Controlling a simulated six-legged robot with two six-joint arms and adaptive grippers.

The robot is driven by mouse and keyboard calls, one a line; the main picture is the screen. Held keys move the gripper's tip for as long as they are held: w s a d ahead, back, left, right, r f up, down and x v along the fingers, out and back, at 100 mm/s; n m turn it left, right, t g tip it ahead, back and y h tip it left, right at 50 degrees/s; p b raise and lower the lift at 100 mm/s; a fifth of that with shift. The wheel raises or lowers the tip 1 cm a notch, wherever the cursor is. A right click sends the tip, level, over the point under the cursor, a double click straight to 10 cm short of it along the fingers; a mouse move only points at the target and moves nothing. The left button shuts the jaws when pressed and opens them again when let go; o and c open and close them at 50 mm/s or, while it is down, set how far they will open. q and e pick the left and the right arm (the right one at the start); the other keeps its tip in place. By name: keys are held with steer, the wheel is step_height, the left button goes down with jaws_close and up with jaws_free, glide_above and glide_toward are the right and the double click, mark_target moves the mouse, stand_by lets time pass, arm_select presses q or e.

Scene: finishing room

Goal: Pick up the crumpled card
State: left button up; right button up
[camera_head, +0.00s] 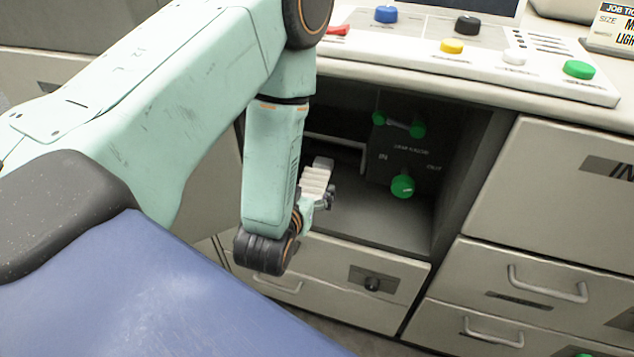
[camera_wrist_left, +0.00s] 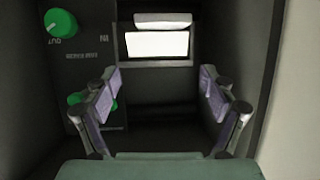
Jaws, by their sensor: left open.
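My left gripper (camera_head: 318,190) reaches into the open dark compartment under the counter. In the left wrist view my left gripper (camera_wrist_left: 160,112) shows its two lilac-padded fingers spread apart, with nothing between them. Past the fingertips a pale, rounded strip (camera_wrist_left: 162,20) lies beside a bright white rectangle (camera_wrist_left: 157,44) in the compartment's far wall. I cannot tell whether either is the crumpled card. The head view shows no clear card; my left arm hides part of the compartment. My right gripper is not in view.
A dark panel with green knobs (camera_head: 402,186) stands in the compartment, right of my gripper, and shows upside down in the wrist view. Above is a control console (camera_head: 484,62) with coloured buttons. Drawers with handles (camera_head: 548,288) lie below and right. The compartment floor (camera_head: 385,222) looks clear.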

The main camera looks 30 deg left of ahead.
mark_target(314, 179)
arm_select(q)
steer(key=x, duration=0.2)
steer(key=b+x, duration=0.1)
steer(key=x, duration=0.1)
steer(key=shift+a+f, duration=0.1)
steer(key=shift+f, duration=0.2)
steer(key=shift+w+f, duration=0.1)
steer(key=shift+w, duration=0.55)
steer(key=shift+w+a+f, duration=0.25)
steer(key=shift+w+a, duration=0.05)
steer(key=shift+s+d+r, duration=0.1)
steer(key=shift+d+r, duration=0.05)
steer(key=shift+d, duration=0.1)
steer(key=c, duration=0.4)
steer(key=shift+a, duration=0.15)
steer(key=c, duration=0.4)
steer(key=shift+c, duration=1.2)
